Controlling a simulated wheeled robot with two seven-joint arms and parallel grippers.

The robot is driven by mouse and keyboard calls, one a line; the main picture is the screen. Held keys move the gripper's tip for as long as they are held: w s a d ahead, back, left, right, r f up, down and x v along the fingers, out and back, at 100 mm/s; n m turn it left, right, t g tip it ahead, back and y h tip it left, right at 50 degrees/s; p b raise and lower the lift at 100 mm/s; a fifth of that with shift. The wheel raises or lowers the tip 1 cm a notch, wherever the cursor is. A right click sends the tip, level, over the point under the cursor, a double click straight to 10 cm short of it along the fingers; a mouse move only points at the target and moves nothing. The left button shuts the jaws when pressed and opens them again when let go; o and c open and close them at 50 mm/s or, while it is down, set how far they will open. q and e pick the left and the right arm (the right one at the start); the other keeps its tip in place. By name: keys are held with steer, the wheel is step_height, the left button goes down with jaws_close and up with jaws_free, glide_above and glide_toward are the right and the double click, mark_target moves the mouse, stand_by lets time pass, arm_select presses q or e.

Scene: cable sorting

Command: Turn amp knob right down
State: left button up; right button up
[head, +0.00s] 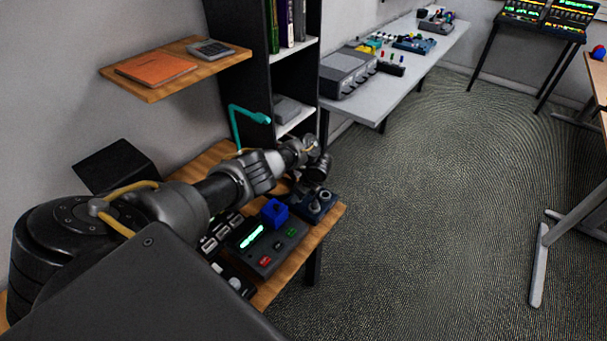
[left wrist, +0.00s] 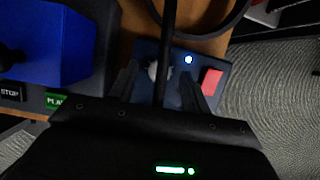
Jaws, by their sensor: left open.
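The amp (head: 329,207) is a small dark blue box at the right end of the wooden desk, below my left gripper (head: 318,172). In the left wrist view, the amp (left wrist: 222,68) shows a lit blue light (left wrist: 188,59) and a red switch (left wrist: 211,82). A pale grey knob (left wrist: 153,70) shows between the two open fingers of my left gripper (left wrist: 160,80). A dark bar crosses in front of part of the knob. I cannot tell whether the fingers touch the knob, and its pointer is not visible. My right gripper is not in view.
A blue block (head: 274,212) sits on a dark player with buttons, left of the amp. A teal lamp (head: 236,125) stands behind my arm. A black loop (left wrist: 215,28) lies beyond the amp. A wooden wall shelf (head: 152,92) is above. Open floor lies right.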

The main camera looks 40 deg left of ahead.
arm_select(q)
steer(key=p+v, duration=0.2)
steer(key=v, duration=0.8)
steer(key=shift+p, duration=0.35)
